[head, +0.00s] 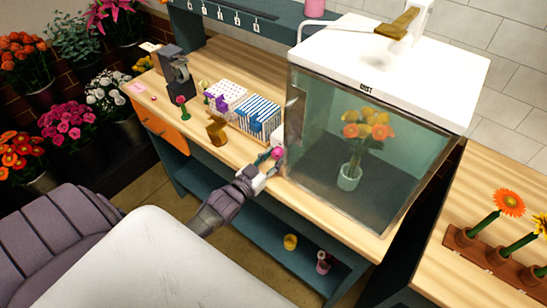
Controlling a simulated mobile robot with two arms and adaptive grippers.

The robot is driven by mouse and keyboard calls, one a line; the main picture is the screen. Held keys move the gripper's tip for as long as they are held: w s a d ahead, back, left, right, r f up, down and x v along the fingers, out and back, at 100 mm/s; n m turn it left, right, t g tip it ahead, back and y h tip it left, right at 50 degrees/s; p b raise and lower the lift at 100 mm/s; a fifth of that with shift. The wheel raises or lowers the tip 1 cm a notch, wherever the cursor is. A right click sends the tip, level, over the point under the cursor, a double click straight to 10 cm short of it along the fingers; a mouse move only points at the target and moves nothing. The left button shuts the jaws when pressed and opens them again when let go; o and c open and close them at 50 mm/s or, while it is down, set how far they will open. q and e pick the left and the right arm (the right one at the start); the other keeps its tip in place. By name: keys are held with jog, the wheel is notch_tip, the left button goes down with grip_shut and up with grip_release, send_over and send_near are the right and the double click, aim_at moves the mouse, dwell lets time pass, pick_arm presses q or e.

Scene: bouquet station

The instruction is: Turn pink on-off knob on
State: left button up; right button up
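The pink knob (277,153) is small and round. It sits at the lower left front corner of a glass box (362,140) with a white top marked "MIST". My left gripper (268,166) is at the knob, with its fingertips just below it and seemingly touching it. The fingers are small and partly hidden, so I cannot tell whether they are open or closed around the knob. Whether the knob is on or off does not show. My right gripper is not in view.
Inside the box stands a pale pot of orange and yellow flowers (350,177). On the wooden bench are a blue-striped holder (257,114), a brown item (217,132) and a dark device (177,75). A rack with flowers (487,255) is at right. Flower buckets fill the left.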

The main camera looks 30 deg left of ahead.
pick_arm(q)
jog(key=c, duration=0.5)
jog(key=shift+o, duration=0.2)
jog(key=shift+m, duration=0.4)
jog(key=m, duration=0.3)
jog(key=shift+m, duration=2.6)
jog(key=o, duration=0.9)
